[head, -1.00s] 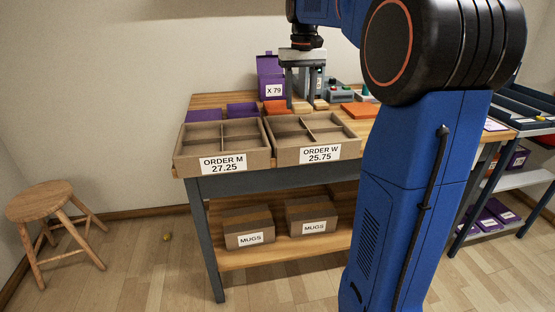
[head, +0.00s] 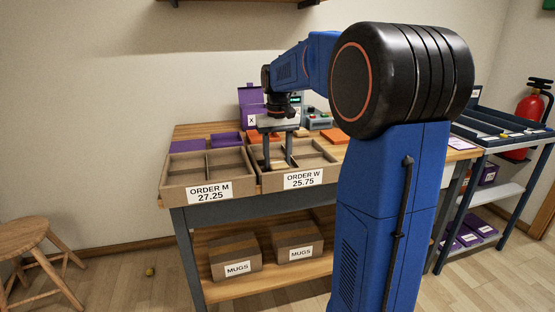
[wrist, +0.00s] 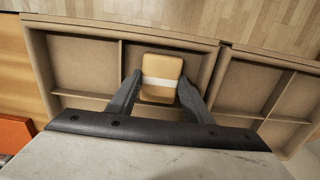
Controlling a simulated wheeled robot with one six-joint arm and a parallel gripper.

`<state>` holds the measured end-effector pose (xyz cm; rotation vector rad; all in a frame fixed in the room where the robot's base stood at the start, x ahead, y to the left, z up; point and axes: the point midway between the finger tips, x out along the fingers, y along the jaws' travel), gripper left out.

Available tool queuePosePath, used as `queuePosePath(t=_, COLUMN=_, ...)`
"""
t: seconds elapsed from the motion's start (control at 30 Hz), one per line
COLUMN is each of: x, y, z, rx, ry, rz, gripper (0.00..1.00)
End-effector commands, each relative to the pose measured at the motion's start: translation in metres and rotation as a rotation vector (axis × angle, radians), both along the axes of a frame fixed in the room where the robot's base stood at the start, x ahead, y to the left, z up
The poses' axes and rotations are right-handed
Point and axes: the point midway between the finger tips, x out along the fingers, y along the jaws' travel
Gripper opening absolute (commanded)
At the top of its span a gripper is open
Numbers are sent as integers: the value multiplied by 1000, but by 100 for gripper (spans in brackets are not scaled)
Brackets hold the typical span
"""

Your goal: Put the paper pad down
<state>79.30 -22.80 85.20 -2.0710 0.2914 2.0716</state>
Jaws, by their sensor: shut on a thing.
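My gripper (head: 278,164) is over the left part of the open cardboard tray labelled ORDER W (head: 330,176). In the wrist view its two fingers (wrist: 159,84) are shut on the tan paper pad with a white band (wrist: 162,68). The pad lies between the fingertips, over one compartment of the divided tray (wrist: 75,29), on the side facing the floor. In the head view the pad (head: 277,164) is small and partly hidden by the fingers. I cannot tell whether it touches the tray bottom. The compartments I see around it look empty.
The ORDER M tray (head: 208,192) stands close on the left. Behind are a purple box (head: 251,95), a grey machine (head: 319,119) and an orange item (head: 333,135). Boxes labelled MUGS (head: 236,259) sit on the lower shelf. A stool (head: 22,240) stands at left.

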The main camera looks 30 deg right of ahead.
Motion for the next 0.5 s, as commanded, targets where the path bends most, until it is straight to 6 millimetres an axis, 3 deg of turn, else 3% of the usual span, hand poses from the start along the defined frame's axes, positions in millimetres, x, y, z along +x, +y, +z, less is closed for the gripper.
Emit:
queuePosePath(t=0.37, x=0, y=0, z=-4, rx=0, ry=0, rz=0, gripper=25)
queuePosePath(t=0.4, x=0, y=0, z=-5, rx=0, ry=0, rz=0, gripper=51)
queuePosePath(t=0.47, x=0, y=0, z=-4, rx=0, ry=0, rz=0, gripper=65)
queuePosePath(t=0.5, x=0, y=0, z=-4, rx=0, ry=0, rz=0, gripper=65)
